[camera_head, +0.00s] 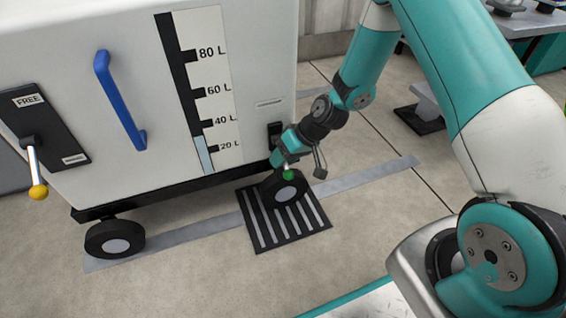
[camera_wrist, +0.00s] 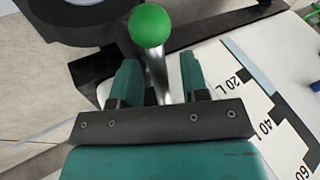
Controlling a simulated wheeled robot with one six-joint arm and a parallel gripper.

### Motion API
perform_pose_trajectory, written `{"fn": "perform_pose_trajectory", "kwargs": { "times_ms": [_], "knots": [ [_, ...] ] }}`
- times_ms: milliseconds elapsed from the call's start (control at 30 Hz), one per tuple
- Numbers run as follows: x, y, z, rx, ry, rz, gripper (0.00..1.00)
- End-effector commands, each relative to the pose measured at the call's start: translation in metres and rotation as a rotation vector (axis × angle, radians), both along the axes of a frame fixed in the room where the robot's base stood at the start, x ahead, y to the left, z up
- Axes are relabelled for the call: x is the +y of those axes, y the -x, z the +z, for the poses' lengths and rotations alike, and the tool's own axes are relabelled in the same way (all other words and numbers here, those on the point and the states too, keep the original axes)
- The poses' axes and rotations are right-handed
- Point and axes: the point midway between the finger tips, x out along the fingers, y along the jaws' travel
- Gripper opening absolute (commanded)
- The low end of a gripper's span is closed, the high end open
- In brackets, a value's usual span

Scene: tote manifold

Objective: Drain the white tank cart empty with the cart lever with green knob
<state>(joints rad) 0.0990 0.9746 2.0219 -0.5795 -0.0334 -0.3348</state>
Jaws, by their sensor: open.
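The white tank cart (camera_head: 80,60) stands at the left in the head view. Its level strip (camera_head: 207,85) shows pale liquid up to a little above the 20 L mark. The cart lever's green knob (camera_head: 288,175) is low at the cart's right corner, in front of a wheel. In the wrist view the green knob (camera_wrist: 150,25) tops a metal shaft (camera_wrist: 157,75) that runs down between the two fingers. My gripper (camera_wrist: 160,80) is open around the shaft, with a gap visible on each side. The lever's base is hidden behind the gripper.
A striped floor grate (camera_head: 262,232) lies under the right wheel. Open floor (camera_head: 340,240) lies to the right.

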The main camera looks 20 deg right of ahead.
Motion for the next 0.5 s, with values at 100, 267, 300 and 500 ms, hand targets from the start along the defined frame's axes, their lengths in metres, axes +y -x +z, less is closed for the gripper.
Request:
{"fn": "perform_pose_trajectory", "kwargs": {
  "times_ms": [100,267,300,500],
  "knots": [
    [0.0014,-0.0007,-0.0017,-0.001,0.0,0.001,0.41],
    [0.0013,-0.0005,-0.0012,-0.001,0.0,0.001,0.41],
    [0.0013,-0.0005,-0.0012,-0.001,0.0,0.001,0.39],
    [0.0012,-0.0004,-0.0012,0.0,0.0,0.0,0.0]
  ]
}}
